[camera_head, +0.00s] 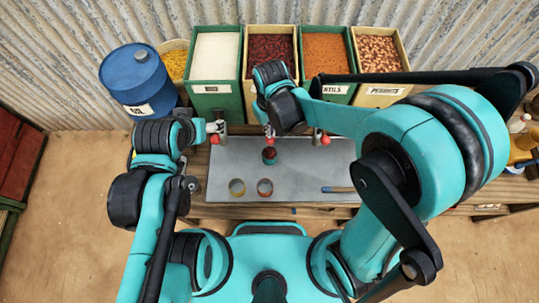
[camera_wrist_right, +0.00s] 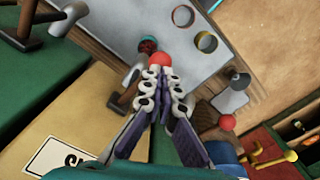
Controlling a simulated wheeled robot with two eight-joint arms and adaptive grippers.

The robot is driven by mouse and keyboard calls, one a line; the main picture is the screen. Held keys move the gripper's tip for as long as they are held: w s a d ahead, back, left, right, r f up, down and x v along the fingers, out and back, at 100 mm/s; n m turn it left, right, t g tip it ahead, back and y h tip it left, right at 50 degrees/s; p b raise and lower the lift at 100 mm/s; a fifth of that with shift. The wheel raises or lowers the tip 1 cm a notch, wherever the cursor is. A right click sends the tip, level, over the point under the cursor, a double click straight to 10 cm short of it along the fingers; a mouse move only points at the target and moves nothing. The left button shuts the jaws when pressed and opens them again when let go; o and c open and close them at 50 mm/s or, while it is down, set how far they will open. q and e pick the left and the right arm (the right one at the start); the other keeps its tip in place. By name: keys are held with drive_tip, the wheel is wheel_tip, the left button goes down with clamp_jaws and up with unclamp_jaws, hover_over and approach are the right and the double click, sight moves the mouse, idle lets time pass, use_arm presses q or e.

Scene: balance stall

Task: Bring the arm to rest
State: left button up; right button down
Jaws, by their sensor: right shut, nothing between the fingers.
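My right gripper (camera_head: 268,132) is in front of the middle bins, above the back of the grey tray. In the right wrist view its fingers (camera_wrist_right: 162,92) are shut and empty, with a red ball knob (camera_wrist_right: 160,58) just beyond their tips; I cannot tell whether they touch it.
Two round rims, yellowish (camera_head: 237,187) and reddish (camera_head: 265,187), stand at the tray's front, with a blue stick (camera_head: 338,189) at right. Bins line the back, including white grain (camera_head: 217,55) and peanuts (camera_head: 378,50). A blue barrel (camera_head: 135,80) stands back left.

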idle(0.4)
drive_tip(key=s+d+f+m+t+b, duration=0.2)
drive_tip(key=d+f+b, duration=0.4)
drive_tip(key=d+b, duration=0.3)
drive_tip(key=s+d+f+m+t+b, duration=0.3)
drive_tip(key=d+f+b, duration=0.4)
drive_tip(key=b, duration=1)
drive_tip(key=shift+d+f+m+t, duration=0.25)
drive_tip(key=shift+d+m+t, duration=0.25)
drive_tip(key=shift+d+t, duration=0.5)
drive_tip(key=shift+s+a, duration=0.1)
